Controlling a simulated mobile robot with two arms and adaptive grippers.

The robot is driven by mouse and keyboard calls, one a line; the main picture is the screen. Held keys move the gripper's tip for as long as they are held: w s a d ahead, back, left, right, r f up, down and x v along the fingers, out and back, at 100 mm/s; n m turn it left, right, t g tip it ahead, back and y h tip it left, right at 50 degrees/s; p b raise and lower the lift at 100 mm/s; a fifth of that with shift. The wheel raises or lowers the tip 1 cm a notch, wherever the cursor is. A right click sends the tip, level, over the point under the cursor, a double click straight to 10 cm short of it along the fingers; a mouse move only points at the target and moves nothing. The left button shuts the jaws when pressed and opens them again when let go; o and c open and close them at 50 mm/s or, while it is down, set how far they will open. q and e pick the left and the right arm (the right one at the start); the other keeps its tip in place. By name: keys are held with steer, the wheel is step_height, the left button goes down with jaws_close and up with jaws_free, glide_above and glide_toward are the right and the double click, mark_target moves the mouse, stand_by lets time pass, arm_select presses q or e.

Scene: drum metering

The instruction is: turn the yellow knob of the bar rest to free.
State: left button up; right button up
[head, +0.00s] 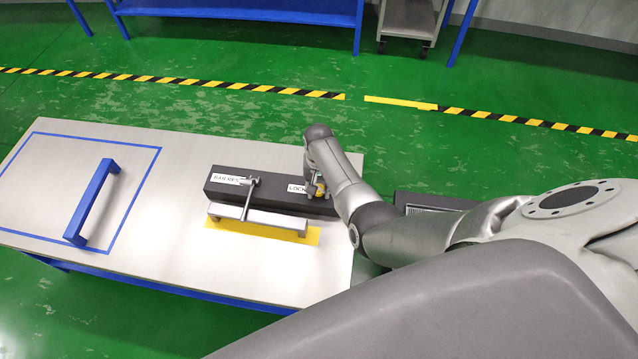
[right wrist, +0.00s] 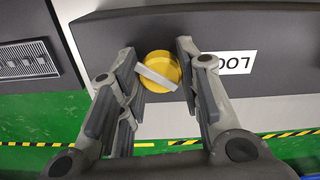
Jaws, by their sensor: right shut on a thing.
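The bar rest is a long black block (head: 275,196) on the table, with a "BAR REST" label at its left and a "LOCK" label (head: 297,188) near its right end. The round yellow knob (right wrist: 160,66) sits on the block beside the upside-down "LOCK" label (right wrist: 238,62) in the right wrist view. A pale pointer (right wrist: 156,78) crosses the knob at a slant. My right gripper (right wrist: 155,56) is shut on the knob, one finger at each side. In the head view the right gripper (head: 316,186) partly hides the knob. My left gripper is out of view.
A silver bar (head: 270,221) stands before the block over a yellow patch (head: 313,236), with a metal clamp arm (head: 249,200) across it. A blue handle (head: 92,202) lies inside a blue taped outline at the left. The table (head: 180,260) is bare between them.

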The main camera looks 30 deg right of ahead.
steer(key=m+p, duration=0.1)
steer(key=m, duration=0.4)
steer(key=shift+w+m, duration=0.1)
steer(key=shift+m, duration=0.2)
steer(key=m, duration=0.4)
steer(key=shift+m, duration=0.4)
steer(key=o, duration=1)
step_height(320, 180, up, 12)
stand_by(0.4)
stand_by(0.5)
